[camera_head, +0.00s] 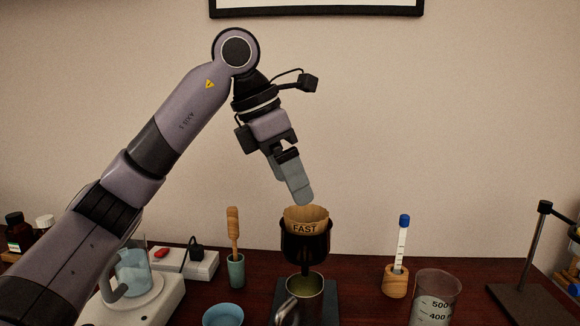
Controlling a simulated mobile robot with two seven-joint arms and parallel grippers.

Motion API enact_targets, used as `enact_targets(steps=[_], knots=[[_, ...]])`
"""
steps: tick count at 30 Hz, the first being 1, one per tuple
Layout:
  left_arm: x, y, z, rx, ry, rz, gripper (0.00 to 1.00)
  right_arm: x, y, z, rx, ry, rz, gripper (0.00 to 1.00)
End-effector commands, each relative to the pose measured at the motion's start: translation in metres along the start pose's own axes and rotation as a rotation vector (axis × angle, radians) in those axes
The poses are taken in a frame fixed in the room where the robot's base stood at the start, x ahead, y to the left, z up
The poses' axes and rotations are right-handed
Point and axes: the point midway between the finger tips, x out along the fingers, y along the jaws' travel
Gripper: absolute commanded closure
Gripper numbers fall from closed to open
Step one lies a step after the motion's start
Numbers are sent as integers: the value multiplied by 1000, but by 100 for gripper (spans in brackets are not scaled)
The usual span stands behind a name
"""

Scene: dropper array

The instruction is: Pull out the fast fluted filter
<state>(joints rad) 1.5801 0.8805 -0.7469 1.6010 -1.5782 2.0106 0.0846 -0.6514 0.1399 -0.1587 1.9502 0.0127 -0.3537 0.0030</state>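The fluted filter (306,219) is a tan paper cone with "FAST" printed on its front. It sits in a dark funnel-shaped holder (305,248), with its rim showing above the holder. My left gripper (302,197) comes down from the upper left, and its fingertips are at the filter's rim. The fingers overlap in this view, so I cannot tell whether they are open or shut, or whether they touch the paper. My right gripper is not in view.
A metal cup (306,289) stands below the holder. A wooden-handled tool in a green cup (236,270), a blue bowl (223,315), a blue-capped tube in a wooden stand (396,280), a beaker (436,292) and a dark stand (524,295) surround it. The air above is clear.

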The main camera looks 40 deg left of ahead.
Motion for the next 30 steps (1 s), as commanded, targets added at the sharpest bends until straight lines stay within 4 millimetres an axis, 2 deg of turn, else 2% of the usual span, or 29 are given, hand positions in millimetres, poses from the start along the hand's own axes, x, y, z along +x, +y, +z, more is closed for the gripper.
enact_targets(steps=[1, 9, 15, 22, 26, 29, 30], knots=[[10, -1, -1, 1, 3, -4, 0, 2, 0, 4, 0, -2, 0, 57], [45, 0, 0, 0, 2, -2, 0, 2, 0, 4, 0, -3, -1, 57], [55, -1, 0, 1, 0, -1, 0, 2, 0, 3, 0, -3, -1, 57], [55, -1, 0, 1, 0, -1, 0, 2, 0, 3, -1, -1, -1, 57], [55, -1, 0, 1, 0, -1, 42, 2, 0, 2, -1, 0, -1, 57], [55, -1, 0, 1, 0, -1, 45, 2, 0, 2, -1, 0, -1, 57], [55, 0, 0, 1, 0, -1, 38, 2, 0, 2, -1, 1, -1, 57]])
